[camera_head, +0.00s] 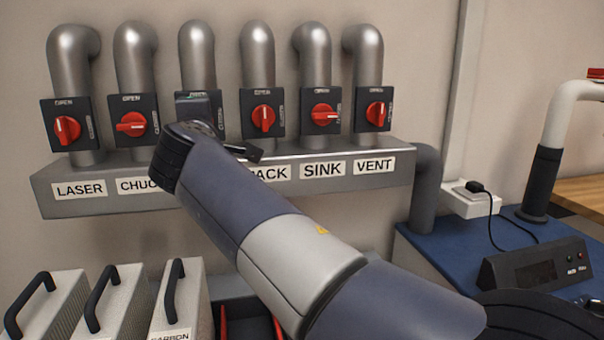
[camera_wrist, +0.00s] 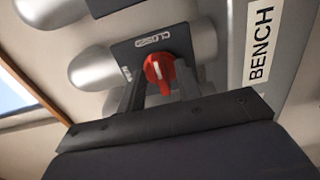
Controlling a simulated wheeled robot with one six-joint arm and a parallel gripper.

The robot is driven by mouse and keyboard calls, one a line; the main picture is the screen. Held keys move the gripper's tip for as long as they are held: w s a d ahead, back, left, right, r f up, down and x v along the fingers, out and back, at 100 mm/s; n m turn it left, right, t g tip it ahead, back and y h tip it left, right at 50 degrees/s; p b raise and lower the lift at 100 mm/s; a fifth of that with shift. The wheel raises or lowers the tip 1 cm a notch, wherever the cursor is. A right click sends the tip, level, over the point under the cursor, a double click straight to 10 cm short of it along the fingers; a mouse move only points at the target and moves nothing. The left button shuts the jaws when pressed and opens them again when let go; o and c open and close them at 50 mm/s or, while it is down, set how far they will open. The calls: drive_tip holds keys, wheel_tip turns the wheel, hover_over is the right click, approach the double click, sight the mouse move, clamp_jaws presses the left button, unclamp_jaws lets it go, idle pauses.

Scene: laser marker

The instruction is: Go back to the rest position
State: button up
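My gripper (camera_wrist: 158,84) shows in the wrist view with its two dark fingers apart, one on each side of the red knob (camera_wrist: 159,69) of the valve marked BENCH. The fingers look open, with gaps beside the knob; I cannot tell if either touches it. The knob sits on a dark plate (camera_wrist: 140,50) with CLOSED printed on one edge. In the head view my arm (camera_head: 290,245) reaches up to the third valve plate (camera_head: 199,106) from the left. My arm's end hides that valve's knob, its label and most of my gripper.
Valves LASER (camera_head: 67,130), CHUCK (camera_head: 131,123), RACK (camera_head: 263,117), SINK (camera_head: 325,115) and VENT (camera_head: 377,113) line the grey manifold (camera_head: 110,204). Handled cases (camera_head: 120,300) stand lower left. A blue bench (camera_head: 428,262) with a dark control box (camera_head: 535,268) is at right.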

drive_tip(key=shift+s, duration=0.1)
drive_tip(key=v, duration=1)
drive_tip(key=w+a+n+p, duration=0.2)
drive_tip(key=w+n+p, duration=0.5)
drive_tip(key=w, duration=0.3)
drive_tip(key=shift+a+r+n, duration=0.2)
drive_tip(key=shift+r+n, duration=0.05)
drive_tip(key=shift+n, duration=0.55)
drive_tip(key=shift+f, duration=0.1)
